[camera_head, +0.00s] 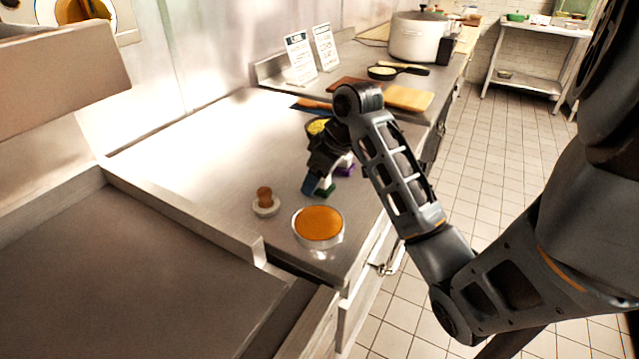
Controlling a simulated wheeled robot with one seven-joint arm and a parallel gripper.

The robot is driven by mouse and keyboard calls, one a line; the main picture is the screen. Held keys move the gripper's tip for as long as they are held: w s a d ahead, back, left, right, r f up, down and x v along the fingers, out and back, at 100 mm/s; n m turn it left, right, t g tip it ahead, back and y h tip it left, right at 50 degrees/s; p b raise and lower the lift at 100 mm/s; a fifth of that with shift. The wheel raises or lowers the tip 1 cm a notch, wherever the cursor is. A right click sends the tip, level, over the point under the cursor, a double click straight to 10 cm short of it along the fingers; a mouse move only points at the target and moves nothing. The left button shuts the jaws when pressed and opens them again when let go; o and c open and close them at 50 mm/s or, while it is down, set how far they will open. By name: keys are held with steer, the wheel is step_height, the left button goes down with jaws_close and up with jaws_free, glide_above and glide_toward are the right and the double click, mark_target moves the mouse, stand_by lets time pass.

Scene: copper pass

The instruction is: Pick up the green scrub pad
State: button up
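My gripper (319,178) reaches down to the steel counter (215,150), behind a bowl of orange food. A small dark green piece (327,190), which looks like the green scrub pad, shows at the gripper's fingertips. A blue piece (308,184) sits right beside it on the left. The gripper and arm cover much of this spot. I cannot tell whether the fingers are around the green piece, touching it or apart from it, nor whether they are open or shut.
A bowl of orange food (319,223) and a small brown-topped item (265,200) stand in front of the gripper. A purple item (346,170) and a yellow-filled bowl (316,127) are close behind. Cutting boards (408,98) and a large pot (416,40) stand farther back. The counter's left is clear.

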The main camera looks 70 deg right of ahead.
steer(key=c, duration=0.8)
steer(key=shift+r, duration=0.2)
steer(key=shift+r, duration=1.95)
steer(key=shift+s+r+p, duration=0.15)
steer(key=shift+s+r, duration=0.15)
steer(key=shift+s, duration=0.25)
steer(key=shift+s+r+p, duration=0.15)
steer(key=shift+s+r, duration=0.15)
steer(key=shift+s, duration=0.2)
steer(key=shift+s+d+r+p, duration=0.1)
steer(key=shift+s+r+p, duration=0.45)
steer(key=shift+s+r, duration=0.75)
steer(key=shift+s+a+r+p, duration=0.1)
steer(key=shift+s+r+p, duration=0.45)
steer(key=shift+s, duration=1.35)
steer(key=shift+s+d+r+p, duration=0.1)
steer(key=shift+s+r+p, duration=0.4)
steer(key=shift+s+r, duration=0.8)
steer(key=shift+s+f, duration=0.25)
steer(key=shift+f, duration=0.1)
